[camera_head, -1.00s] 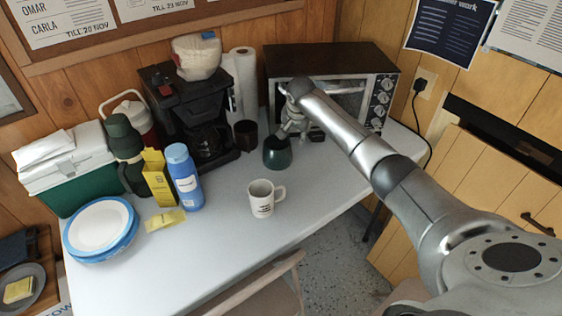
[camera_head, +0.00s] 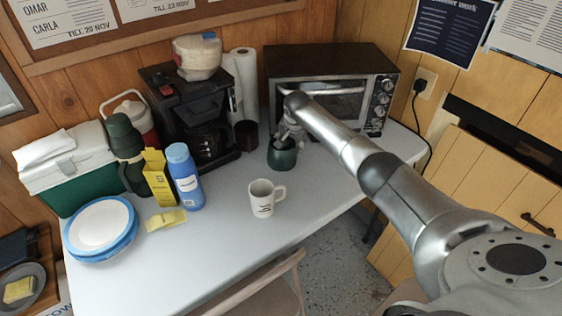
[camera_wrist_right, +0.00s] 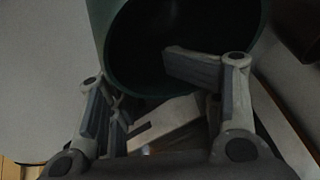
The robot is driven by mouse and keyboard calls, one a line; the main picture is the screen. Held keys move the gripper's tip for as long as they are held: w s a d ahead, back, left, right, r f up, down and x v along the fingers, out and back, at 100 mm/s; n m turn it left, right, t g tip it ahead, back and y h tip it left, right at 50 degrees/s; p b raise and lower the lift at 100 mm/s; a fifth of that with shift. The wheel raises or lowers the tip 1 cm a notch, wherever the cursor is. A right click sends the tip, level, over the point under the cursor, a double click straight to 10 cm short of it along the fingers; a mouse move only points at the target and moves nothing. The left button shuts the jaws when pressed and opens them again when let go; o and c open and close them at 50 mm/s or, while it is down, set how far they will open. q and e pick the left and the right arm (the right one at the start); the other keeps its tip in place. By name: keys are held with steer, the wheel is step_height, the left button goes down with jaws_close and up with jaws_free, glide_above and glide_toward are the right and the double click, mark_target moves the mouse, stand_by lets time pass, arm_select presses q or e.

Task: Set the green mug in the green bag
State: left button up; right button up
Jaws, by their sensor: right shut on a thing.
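The dark green mug (camera_head: 281,158) is upright at the back of the white table, in front of the toaster oven. My right gripper (camera_head: 284,143) reaches down to it from above and is shut on its wall. In the right wrist view the mug (camera_wrist_right: 125,60) fills the top, its opening dark. One finger of my right gripper (camera_wrist_right: 145,90) crosses over the opening and the other is outside the rim. I cannot tell whether the mug's base touches the table. No green bag shows in these frames. My left gripper is not in view.
A white mug (camera_head: 262,199) stands nearer on the table (camera_head: 220,240). A dark brown cup (camera_head: 246,135), the coffee maker (camera_head: 190,110) and the toaster oven (camera_head: 330,65) stand behind. A blue bottle (camera_head: 185,178), plates (camera_head: 100,228) and a green cooler (camera_head: 85,185) are left. The front middle is clear.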

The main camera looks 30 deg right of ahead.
steer(key=shift+s+d+f, duration=0.15)
steer(key=shift+s, duration=0.05)
steer(key=c, duration=0.7)
steer(key=shift+w, duration=0.1)
jaws_close()
